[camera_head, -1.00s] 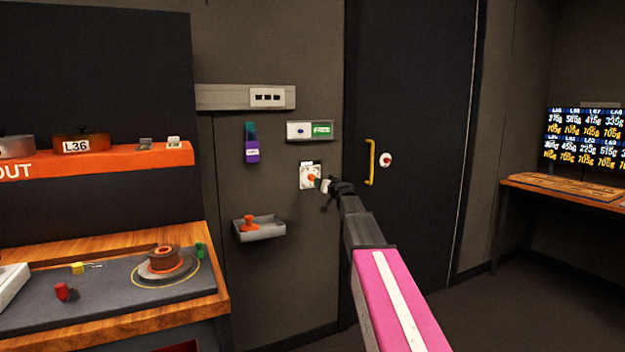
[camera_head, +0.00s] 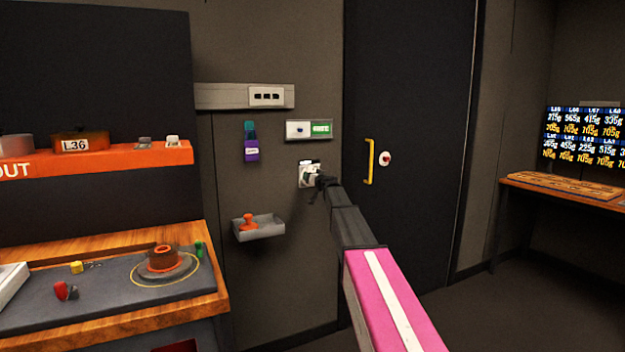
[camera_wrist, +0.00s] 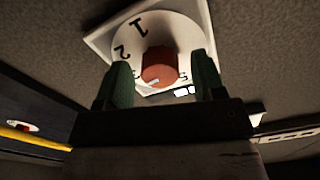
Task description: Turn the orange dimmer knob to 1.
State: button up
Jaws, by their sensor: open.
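The orange dimmer knob (camera_wrist: 159,66) sits on a round white dial (camera_wrist: 185,30) with black numbers; 1, 2 and part of others show in the wrist view. A pale pointer mark shows at the knob's lower edge in that view, away from the 1. My gripper (camera_wrist: 163,80) is open, with one green finger on each side of the knob. I cannot tell whether the fingers touch it. In the head view the dial's white plate (camera_head: 305,172) is on the wall, and my gripper (camera_head: 318,178) covers the knob.
A grey wall tray (camera_head: 262,232) with an orange object hangs below left of the dial. A white and green sign (camera_head: 309,130) is above it. A dark door with a yellow handle (camera_head: 369,161) stands to the right. A wooden workbench (camera_head: 205,308) is at the left.

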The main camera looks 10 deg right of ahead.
jog(key=c, duration=0.9)
jog(key=shift+m, duration=0.3)
jog(key=m, duration=1.9)
jog(key=shift+m, duration=0.3)
